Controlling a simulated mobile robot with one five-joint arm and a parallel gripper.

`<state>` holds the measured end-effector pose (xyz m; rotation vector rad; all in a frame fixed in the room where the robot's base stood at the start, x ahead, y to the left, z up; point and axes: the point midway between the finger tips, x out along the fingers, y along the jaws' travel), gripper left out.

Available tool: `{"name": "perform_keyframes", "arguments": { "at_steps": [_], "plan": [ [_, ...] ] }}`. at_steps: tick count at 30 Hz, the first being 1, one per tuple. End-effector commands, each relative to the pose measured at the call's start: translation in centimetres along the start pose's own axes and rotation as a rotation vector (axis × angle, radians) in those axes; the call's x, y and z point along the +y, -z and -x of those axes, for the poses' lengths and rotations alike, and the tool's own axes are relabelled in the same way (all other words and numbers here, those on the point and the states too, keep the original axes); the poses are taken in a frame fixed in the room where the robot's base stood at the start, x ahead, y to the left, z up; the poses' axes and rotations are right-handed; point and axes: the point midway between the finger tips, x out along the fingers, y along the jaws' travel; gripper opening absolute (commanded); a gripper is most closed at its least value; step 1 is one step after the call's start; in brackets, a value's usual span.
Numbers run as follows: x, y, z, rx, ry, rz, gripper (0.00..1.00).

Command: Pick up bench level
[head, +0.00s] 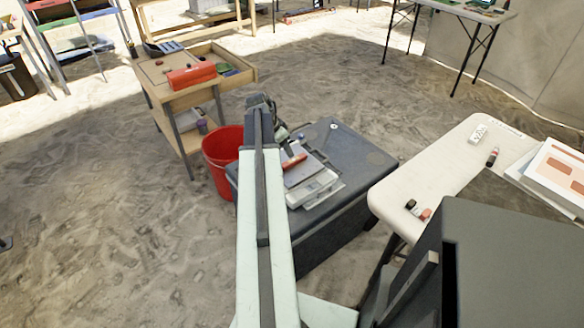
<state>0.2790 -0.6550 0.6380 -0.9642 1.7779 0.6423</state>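I cannot surely pick out the bench level. A small red bar (293,162) with a pale end, possibly the level, lies on grey flat items on top of the dark case (345,150). My arm reaches forward from the bottom of the head view and bends down at its far end. My gripper (286,140) seems to be just beyond that bend, over the left part of the case, close to the red bar. It is small, dark and partly hidden by my arm, so its fingers and any contact cannot be made out.
A red bucket (221,150) stands left of the case. A wooden cart (168,92) behind it carries a red box (191,76). A white table (440,175) at the right holds small items and papers (556,172). Sandy floor at the left is clear.

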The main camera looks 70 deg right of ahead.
Motion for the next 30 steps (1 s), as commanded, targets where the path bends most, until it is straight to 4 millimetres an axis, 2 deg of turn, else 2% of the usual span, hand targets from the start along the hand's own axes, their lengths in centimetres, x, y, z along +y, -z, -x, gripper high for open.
{"name": "perform_keyframes", "arguments": {
  "at_steps": [1, 3, 8, 11, 18, 26, 30],
  "plan": [
    [0.0, -0.2, -1.2, 0.000, 0.000, 0.000, 0.49],
    [0.0, -0.3, -2.1, -0.001, 0.000, 0.000, 0.49],
    [0.0, -0.2, -2.2, -0.001, 0.001, 0.002, 0.49],
    [0.1, -0.5, -3.2, -0.001, 0.001, 0.002, 0.49],
    [0.2, -1.1, -7.2, -0.002, 0.001, 0.003, 0.49],
    [0.2, -0.8, -7.1, -0.002, 0.001, 0.005, 0.49],
    [0.2, -0.8, -7.1, -0.002, 0.001, 0.005, 0.10]
  ]
}}
